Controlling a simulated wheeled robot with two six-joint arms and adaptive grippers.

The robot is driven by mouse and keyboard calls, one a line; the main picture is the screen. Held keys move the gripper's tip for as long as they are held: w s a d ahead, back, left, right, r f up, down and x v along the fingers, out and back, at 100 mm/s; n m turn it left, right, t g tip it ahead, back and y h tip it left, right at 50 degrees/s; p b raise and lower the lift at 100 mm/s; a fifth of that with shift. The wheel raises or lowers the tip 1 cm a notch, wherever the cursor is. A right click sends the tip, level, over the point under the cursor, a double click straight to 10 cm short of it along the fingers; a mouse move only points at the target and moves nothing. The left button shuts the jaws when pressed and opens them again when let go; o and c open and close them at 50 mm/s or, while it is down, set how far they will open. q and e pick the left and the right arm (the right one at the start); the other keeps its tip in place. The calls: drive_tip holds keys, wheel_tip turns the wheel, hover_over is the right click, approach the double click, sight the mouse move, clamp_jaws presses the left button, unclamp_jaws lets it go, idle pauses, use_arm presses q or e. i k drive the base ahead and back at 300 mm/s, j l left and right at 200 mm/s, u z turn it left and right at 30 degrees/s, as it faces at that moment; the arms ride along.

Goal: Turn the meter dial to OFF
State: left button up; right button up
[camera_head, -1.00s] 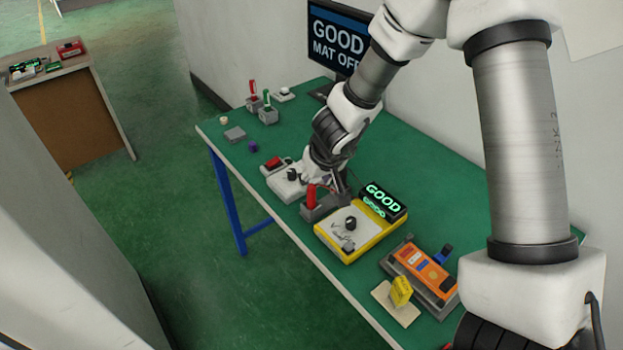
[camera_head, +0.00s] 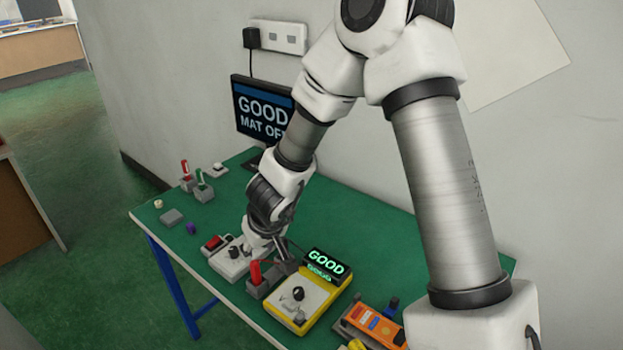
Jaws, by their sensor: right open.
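The yellow box (camera_head: 322,307), which looks like the meter, sits near the table's front edge with a pale face. A black dial (camera_head: 298,293) stands on that face; its setting is too small to read. A black display (camera_head: 325,262) at its back shows GOOD in green. My right gripper (camera_head: 287,263) is open, pointing down behind the red-handled lever fixture, just left of the display and apart from the dial. Its fingertips are small and partly hidden. My left gripper is not in view.
The red lever (camera_head: 256,272) stands left of the dial. A white box with a black knob (camera_head: 232,252) is further left, and an orange device (camera_head: 376,324) lies to the right. A monitor (camera_head: 262,110) stands behind. The green table (camera_head: 375,225) is clear behind the display.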

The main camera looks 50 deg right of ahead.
sight(299, 294)
drive_tip(key=z, duration=1.45)
